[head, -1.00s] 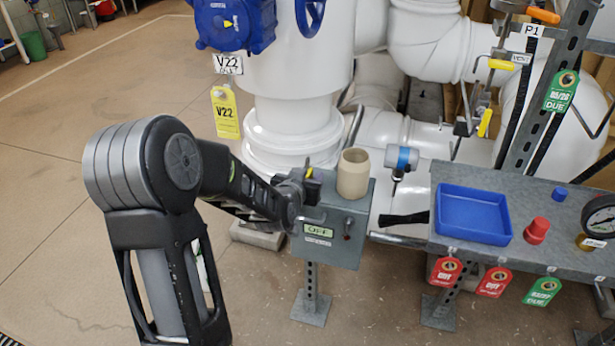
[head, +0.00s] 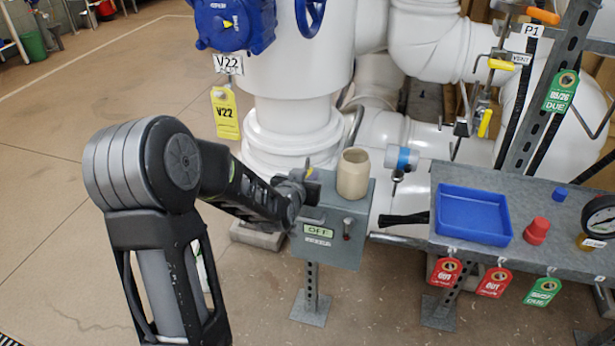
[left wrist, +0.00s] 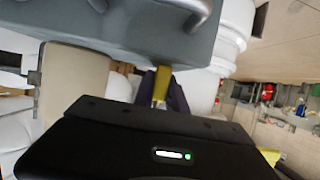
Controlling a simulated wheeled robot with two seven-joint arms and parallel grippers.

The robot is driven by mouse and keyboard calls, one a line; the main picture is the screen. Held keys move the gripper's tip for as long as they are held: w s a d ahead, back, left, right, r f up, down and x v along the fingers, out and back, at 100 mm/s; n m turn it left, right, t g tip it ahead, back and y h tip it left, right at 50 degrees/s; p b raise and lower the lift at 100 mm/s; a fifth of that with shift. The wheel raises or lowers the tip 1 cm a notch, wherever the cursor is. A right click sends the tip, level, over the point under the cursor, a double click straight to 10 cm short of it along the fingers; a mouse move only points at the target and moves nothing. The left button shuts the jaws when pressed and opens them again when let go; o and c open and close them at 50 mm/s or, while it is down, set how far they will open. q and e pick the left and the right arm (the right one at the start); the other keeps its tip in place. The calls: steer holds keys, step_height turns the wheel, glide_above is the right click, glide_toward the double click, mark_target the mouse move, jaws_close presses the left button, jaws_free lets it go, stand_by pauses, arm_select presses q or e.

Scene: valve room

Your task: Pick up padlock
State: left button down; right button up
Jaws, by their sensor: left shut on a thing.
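My left gripper (head: 308,183) is at the left edge of the top of the grey control box (head: 358,222). A small yellow thing, likely the padlock (head: 310,172), shows at its fingertips, mostly hidden by the gripper. In the left wrist view the yellow body (left wrist: 161,80) stands up by the dark fingers (left wrist: 176,98), which are shut on it. The shackle cannot be made out clearly. My right gripper is in neither view.
A beige cup-like container (head: 353,174) stands on the box, just right of my gripper. A bench to the right carries a blue tray (head: 473,242), a red knob-like piece (head: 536,230) and a gauge (head: 602,215). White pipes (head: 295,110) stand behind.

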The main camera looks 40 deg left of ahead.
mark_target(308, 158)
arm_select(q)
steer(key=shift+r, duration=0.1)
step_height(308, 158, up, 10)
steer(key=p, duration=0.3)
stand_by(0.3)
stand_by(0.8)
